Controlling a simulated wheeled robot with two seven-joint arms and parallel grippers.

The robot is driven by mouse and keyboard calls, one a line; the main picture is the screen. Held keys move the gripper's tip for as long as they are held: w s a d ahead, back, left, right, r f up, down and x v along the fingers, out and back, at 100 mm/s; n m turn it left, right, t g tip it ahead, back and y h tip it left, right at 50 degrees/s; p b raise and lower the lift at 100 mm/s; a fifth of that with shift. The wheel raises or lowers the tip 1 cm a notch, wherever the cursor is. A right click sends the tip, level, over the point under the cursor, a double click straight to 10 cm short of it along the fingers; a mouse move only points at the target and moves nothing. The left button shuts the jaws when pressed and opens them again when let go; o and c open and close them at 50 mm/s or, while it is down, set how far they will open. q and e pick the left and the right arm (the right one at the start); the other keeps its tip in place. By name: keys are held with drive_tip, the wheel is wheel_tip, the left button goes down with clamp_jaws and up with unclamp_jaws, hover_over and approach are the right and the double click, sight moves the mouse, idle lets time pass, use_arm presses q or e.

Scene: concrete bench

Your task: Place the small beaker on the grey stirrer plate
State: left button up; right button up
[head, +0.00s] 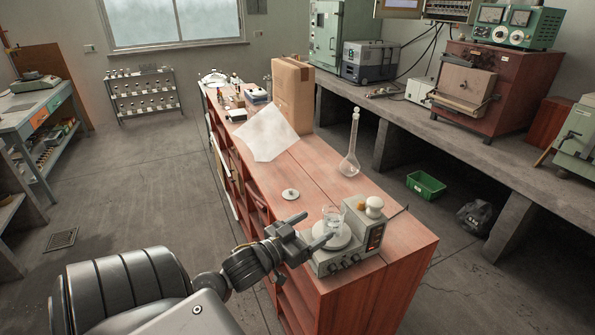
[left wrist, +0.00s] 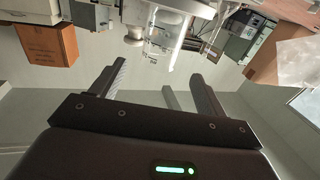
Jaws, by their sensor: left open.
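The small clear glass beaker (head: 333,214) stands upright on the round pale top of the grey stirrer plate (head: 328,265), at the near end of the red-brown bench. My left gripper (head: 311,231) is open and empty, just left of the beaker with its fingers pointing toward it. In the left wrist view the two fingers of the gripper (left wrist: 158,76) are spread with nothing between them. My right gripper is not in view.
A white sheet (head: 267,135) and a cardboard box (head: 292,95) are farther back. The bench between disc and sheet is clear.

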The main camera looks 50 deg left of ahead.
use_arm(q)
drive_tip(key=s, duration=0.5)
drive_tip(key=shift+s+b, duration=0.15)
drive_tip(key=shift+b, duration=0.25)
